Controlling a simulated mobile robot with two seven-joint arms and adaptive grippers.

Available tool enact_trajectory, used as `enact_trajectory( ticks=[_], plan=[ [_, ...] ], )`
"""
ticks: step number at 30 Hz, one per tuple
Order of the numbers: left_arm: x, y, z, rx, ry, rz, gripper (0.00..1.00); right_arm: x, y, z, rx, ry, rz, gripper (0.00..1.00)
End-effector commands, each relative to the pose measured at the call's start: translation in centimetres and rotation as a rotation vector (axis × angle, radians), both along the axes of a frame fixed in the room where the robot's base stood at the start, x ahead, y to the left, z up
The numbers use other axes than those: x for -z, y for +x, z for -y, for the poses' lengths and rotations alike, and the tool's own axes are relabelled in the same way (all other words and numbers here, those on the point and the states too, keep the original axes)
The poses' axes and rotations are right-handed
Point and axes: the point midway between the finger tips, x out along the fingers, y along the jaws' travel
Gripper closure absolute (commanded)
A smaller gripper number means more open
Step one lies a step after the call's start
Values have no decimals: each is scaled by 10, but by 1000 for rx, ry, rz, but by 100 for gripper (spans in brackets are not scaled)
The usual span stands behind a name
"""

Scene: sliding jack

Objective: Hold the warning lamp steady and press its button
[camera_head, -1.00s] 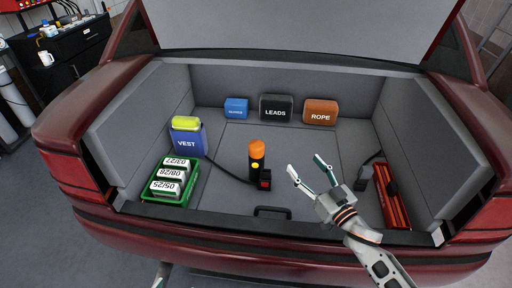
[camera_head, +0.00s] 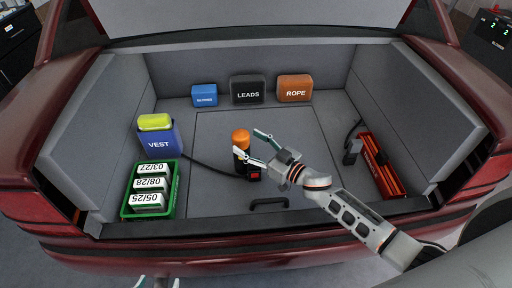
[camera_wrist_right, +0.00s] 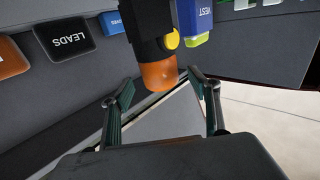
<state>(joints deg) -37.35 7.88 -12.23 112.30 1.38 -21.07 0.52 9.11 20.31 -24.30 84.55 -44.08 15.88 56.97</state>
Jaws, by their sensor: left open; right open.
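The warning lamp stands upright on the boot floor, with an orange dome (camera_head: 241,138) and a dark body. In the right wrist view the lamp (camera_wrist_right: 158,75) appears upside down, its yellow button (camera_wrist_right: 172,40) facing right. In the head view the button is hidden behind a finger. My right gripper (camera_head: 251,147) is open at the lamp's right side. Its fingers (camera_wrist_right: 163,92) lie either side of the dome in the wrist view, with no clear contact. My left gripper (camera_head: 156,284) is open and only its tips show at the bottom edge, outside the boot.
A blue VEST box (camera_head: 160,140) and a green crate (camera_head: 126,209) stand left. Blue, LEADS (camera_head: 248,90) and ROPE (camera_head: 295,89) boxes line the back. A red jack (camera_head: 381,166) lies right. A floor handle (camera_head: 269,203) is in front of the lamp. A black cable runs left from the lamp.

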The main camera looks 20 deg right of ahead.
Motion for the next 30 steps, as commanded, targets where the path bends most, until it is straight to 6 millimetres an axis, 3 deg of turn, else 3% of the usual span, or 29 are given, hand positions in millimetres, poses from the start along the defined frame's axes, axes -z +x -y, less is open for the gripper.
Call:
enact_trajectory(
  ticks=[9,20,25,30],
  plan=[
    [4,0,-1,2,5,-1,40,1,30,-20,0,-1,-1,39],
    [-2,6,-2,1,6,14,40,0,34,-22,0,0,-1,39],
    [-1,5,-2,1,6,13,40,0,34,-22,0,-1,-1,83],
    [1,5,-2,1,7,11,40,0,33,-22,0,-1,-1,87]
  ],
)
